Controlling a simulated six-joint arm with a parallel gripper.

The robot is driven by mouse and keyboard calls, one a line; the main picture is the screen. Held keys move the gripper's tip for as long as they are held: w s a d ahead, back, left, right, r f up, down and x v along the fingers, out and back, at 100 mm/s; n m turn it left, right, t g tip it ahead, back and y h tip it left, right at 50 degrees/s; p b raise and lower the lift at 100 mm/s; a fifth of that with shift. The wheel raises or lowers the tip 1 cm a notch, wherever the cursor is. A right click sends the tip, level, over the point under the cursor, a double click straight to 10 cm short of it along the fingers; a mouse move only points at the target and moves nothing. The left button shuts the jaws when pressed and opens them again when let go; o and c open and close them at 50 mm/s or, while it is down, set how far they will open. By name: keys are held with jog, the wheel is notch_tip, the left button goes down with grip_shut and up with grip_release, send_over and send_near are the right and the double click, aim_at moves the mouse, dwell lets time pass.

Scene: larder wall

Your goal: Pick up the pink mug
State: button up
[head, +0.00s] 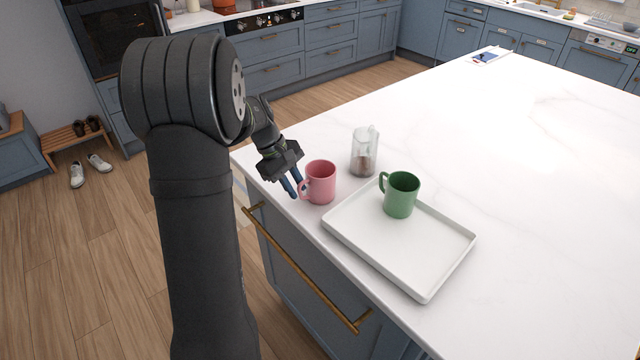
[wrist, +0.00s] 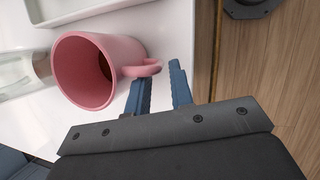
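The pink mug (head: 321,183) stands upright on the white marble counter near its left edge, with its handle turned towards my gripper. In the wrist view the mug (wrist: 88,72) shows its open rim, and its handle (wrist: 143,69) reaches towards my fingers. My gripper (head: 292,190) is just left of the mug in the head view. Its blue fingers (wrist: 159,80) are parted with a gap between them and hold nothing. The handle tip is close to one finger; I cannot tell whether they touch.
A glass jug (head: 364,153) with brown contents stands behind the mug. A white tray (head: 440,262) with a green mug (head: 402,194) on it lies to the right. The counter (head: 540,190) is clear further right. The counter edge drops to the floor beside my gripper.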

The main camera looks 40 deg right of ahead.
jog(key=shift+x, duration=1.25)
grip_shut()
jog(key=shift+r, duration=0.25)
